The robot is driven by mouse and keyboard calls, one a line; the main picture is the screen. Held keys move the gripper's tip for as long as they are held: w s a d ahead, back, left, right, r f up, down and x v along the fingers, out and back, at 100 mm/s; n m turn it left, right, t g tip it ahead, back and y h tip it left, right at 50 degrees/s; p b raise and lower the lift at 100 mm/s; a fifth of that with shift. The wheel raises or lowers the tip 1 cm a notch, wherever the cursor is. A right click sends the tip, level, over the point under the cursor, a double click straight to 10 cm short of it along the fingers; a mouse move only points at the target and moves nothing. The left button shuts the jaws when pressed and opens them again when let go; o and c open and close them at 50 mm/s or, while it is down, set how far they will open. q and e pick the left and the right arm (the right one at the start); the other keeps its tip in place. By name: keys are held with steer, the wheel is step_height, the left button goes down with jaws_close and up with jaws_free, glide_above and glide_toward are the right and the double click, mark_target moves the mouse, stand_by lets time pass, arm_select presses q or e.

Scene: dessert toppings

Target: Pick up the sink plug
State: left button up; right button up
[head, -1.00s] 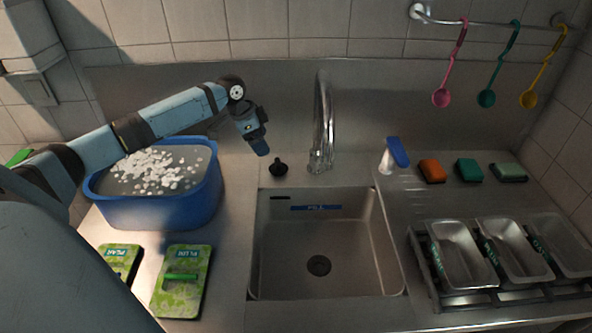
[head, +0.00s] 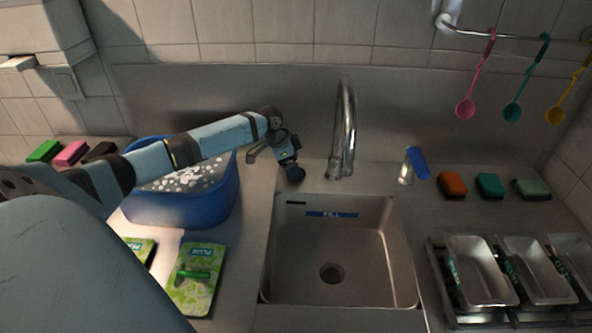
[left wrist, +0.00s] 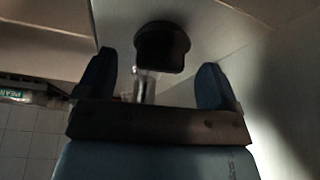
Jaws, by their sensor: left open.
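The sink plug (left wrist: 162,45) is dark and rounded. In the left wrist view it sits between and slightly beyond the two blue fingertips of my left gripper (left wrist: 155,68), with a gap on each side. My left gripper is open. In the head view the left gripper (head: 292,170) points down at the counter behind the sink's back left corner and hides the plug, or most of it. My right gripper is not in view.
The metal faucet (head: 344,130) stands close to the right of my left gripper. The sink (head: 385,250) is in front. A blue tub (head: 180,210) with white pieces lies left, under my arm. Sponges (head: 452,184) and metal trays (head: 478,270) are at right.

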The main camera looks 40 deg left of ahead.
arm_select(q)
steer(key=x, duration=0.2)
steer(key=shift+w+f, duration=0.15)
steer(key=shift+f, duration=0.15)
steer(key=c, duration=0.9)
steer(key=shift+o, duration=0.2)
steer(key=shift+r, duration=0.15)
